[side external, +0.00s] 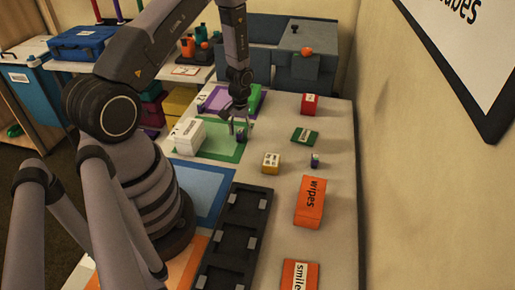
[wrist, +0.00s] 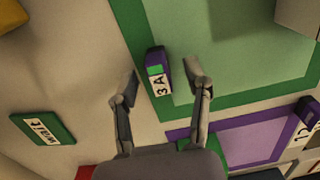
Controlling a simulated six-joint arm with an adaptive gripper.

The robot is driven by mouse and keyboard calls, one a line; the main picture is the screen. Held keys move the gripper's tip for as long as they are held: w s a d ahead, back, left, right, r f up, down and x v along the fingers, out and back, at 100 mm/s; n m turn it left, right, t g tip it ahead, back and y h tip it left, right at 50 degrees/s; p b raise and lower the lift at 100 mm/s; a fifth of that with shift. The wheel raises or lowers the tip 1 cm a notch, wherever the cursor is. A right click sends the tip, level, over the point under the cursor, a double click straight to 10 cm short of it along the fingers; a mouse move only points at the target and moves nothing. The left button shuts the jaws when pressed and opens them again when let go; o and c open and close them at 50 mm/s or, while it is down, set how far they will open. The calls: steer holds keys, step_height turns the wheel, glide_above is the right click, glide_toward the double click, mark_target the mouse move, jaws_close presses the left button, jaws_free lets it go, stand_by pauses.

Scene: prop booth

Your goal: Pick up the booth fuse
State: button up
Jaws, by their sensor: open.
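A small purple block with a green patch and a white "3A" label, apparently the booth fuse (wrist: 163,65), lies on the dark green border of the green mat (wrist: 225,98). In the side view the fuse (side external: 241,135) shows just below my gripper (side external: 238,121). In the wrist view my gripper (wrist: 163,78) is open, with one finger on each side of the fuse and gaps on both sides. I cannot tell how far the fingertips are above it. A similar small dark purple block (side external: 315,160) stands farther right on the table.
A white box (side external: 187,137) stands left of the fuse on the mat. A black tray (side external: 212,277) lies in front. Bare table separates these.

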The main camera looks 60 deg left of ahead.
steer(key=shift+f, duration=0.1)
steer(key=shift+c, duration=0.3)
jaws_close()
